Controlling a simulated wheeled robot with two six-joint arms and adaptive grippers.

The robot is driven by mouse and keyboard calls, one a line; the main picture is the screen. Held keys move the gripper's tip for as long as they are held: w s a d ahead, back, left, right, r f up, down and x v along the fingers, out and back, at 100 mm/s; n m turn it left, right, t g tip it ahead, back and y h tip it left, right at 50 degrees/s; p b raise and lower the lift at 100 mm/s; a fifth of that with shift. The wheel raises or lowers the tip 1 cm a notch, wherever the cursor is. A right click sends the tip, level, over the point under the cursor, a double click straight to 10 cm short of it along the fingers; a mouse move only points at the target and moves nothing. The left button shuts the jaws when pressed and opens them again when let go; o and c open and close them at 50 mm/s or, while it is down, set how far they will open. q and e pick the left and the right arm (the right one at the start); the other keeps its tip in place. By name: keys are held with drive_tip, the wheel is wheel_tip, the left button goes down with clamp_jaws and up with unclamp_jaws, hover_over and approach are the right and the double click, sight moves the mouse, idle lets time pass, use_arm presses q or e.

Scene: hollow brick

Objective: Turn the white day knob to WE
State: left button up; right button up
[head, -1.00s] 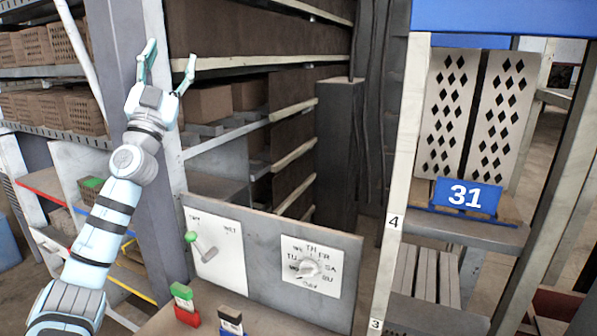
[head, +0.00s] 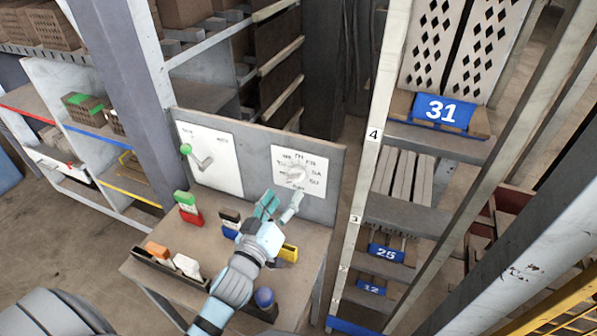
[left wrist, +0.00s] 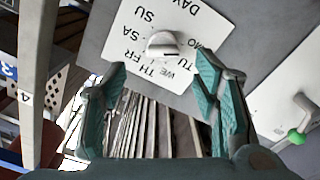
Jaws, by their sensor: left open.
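The white day knob (head: 296,173) sits on a white square dial plate (head: 312,187) on the grey upright panel, ringed by day letters. My left gripper (head: 283,200) is open and empty, just in front of and below the dial. In the left wrist view its two teal fingers (left wrist: 163,78) are spread wide, the knob between and beyond their tips, apart from them. My right gripper is not in view.
A green-tipped lever (head: 186,150) is on a white plate left of the dial. The bench (head: 183,245) below the panel holds a green-and-red block (head: 187,205), a dark tray (head: 170,272) and other small blocks. A rack with a 31 sign (head: 443,110) stands to the right.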

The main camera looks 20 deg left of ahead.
sight(293, 182)
use_arm(q)
drive_tip(key=w, duration=0.5)
drive_tip(key=w+p, duration=0.1)
drive_tip(key=w, duration=0.1)
drive_tip(key=shift+w+a+f, duration=0.15)
drive_tip(key=shift+a+f, duration=0.05)
drive_tip(key=shift+a, duration=0.1)
drive_tip(key=shift+c, duration=1)
drive_tip(key=c, duration=1)
